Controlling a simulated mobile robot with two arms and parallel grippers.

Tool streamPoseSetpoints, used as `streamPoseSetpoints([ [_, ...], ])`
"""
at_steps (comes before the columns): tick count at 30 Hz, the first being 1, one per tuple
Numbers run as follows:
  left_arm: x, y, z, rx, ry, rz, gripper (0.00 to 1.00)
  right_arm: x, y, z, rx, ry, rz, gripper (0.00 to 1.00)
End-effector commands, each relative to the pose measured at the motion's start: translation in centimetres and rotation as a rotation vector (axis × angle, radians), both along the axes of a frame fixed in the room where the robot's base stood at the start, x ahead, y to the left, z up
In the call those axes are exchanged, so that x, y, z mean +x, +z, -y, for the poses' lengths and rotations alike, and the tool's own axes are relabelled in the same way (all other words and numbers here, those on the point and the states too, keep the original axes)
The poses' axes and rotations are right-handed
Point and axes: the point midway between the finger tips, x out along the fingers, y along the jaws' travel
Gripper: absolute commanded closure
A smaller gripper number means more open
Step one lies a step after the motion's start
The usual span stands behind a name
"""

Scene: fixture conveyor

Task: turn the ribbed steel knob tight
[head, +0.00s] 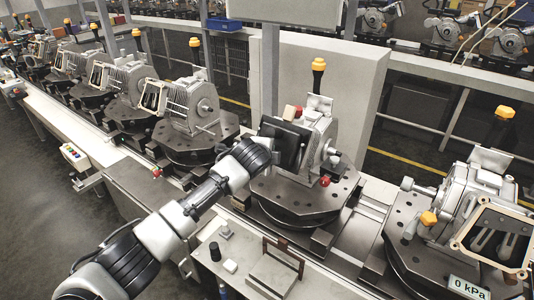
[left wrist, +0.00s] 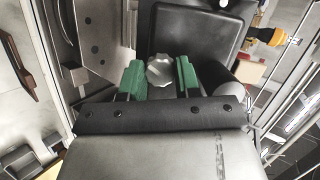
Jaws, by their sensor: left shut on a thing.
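The ribbed steel knob (left wrist: 161,70) is silver with a scalloped edge, seen near the middle of the left wrist view. My left gripper (left wrist: 159,77) has green fingertips on both sides of the knob and is shut on it. A dark square panel (left wrist: 198,30) lies just beyond the knob; a dark panel also shows in the head view (head: 289,141). In the head view my left arm reaches to this fixture, and the knob and fingertips cannot be made out. My right gripper is not in view.
The fixture's round-cornered steel plate (head: 288,203) sits on the conveyor. Another fixture with a 0 kPa display (head: 468,287) stands at the right. A yellow-topped handle (head: 318,64) rises behind. The bench in front holds a brown-framed stand (head: 283,253) and small items.

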Motion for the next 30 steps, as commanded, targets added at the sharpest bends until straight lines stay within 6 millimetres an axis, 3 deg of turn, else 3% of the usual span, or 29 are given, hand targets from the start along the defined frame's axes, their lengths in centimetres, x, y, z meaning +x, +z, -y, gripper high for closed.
streamPoseSetpoints([
  [9, -0.04, -0.2, -0.11, 0.098, -0.067, 0.066, 0.91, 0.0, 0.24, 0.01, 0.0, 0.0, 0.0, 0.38],
  [26, -0.02, -0.19, -0.1, 0.121, -0.083, 0.083, 0.91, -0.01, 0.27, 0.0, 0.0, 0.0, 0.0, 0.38],
  [27, -0.02, -0.19, -0.1, 0.121, -0.083, 0.083, 0.66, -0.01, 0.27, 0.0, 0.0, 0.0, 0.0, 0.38],
  [30, -0.02, -0.16, -0.09, 0.119, -0.082, 0.083, 0.51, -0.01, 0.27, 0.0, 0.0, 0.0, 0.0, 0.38],
])
